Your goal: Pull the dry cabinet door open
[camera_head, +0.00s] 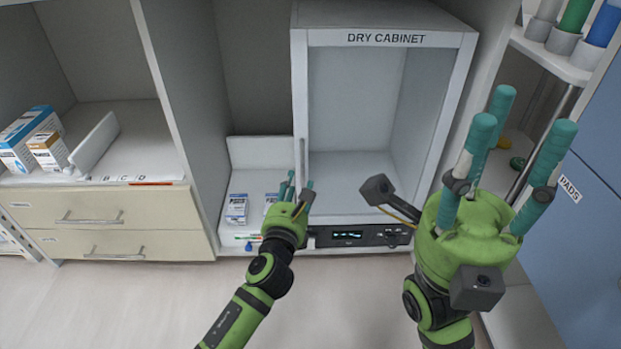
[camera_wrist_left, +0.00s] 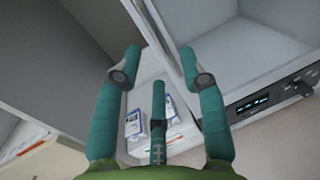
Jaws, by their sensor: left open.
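The dry cabinet (camera_head: 385,38) stands in the middle of the head view, with a pale frame around a see-through front. Its door looks closed. A thin upright handle (camera_head: 302,155) is on the left side of the frame. My left gripper (camera_head: 298,188) is open, just below the handle at the cabinet's lower left edge. In the left wrist view its teal fingers (camera_wrist_left: 160,65) are spread on either side of the cabinet's edge. I cannot tell whether they touch it. My right gripper (camera_head: 517,125) is open and empty, right of the cabinet, fingers pointing up.
A control panel (camera_head: 350,236) runs under the cabinet. Drawers (camera_head: 115,220) are further left. A tube rack (camera_head: 560,45) and a blue cabinet (camera_head: 590,200) stand close on the right. The floor in front is clear.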

